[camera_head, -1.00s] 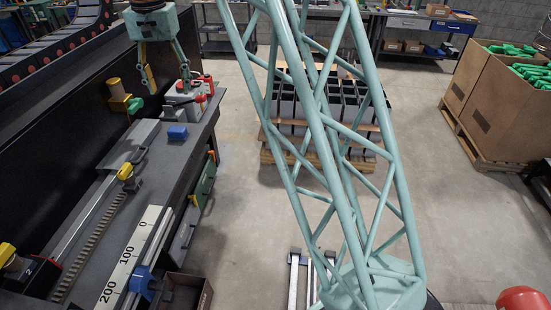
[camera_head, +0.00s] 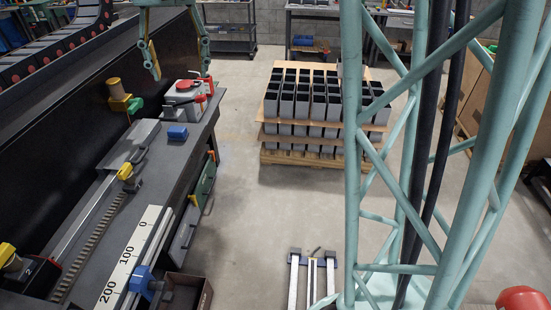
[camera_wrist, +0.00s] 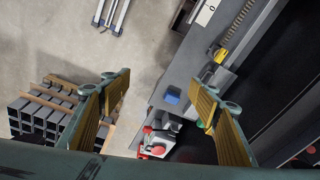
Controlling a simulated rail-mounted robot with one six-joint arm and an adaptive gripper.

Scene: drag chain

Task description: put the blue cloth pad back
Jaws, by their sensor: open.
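The blue cloth pad (camera_head: 177,132) is a small blue block lying on the dark grey bench top near its right edge. In the wrist view the pad (camera_wrist: 172,96) shows between the fingers, farther off than they are. My gripper (camera_head: 179,66) is open and empty, above the far end of the bench. It is apart from the pad. Its yellow-padded fingers show wide apart in the wrist view (camera_wrist: 160,97).
A red and grey machine (camera_head: 186,90) stands just behind the pad. A yellow-knobbed post (camera_head: 119,95) and a slide with a yellow block (camera_head: 125,172) are to the left. A pallet of grey tubes (camera_head: 315,110) stands on the floor to the right.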

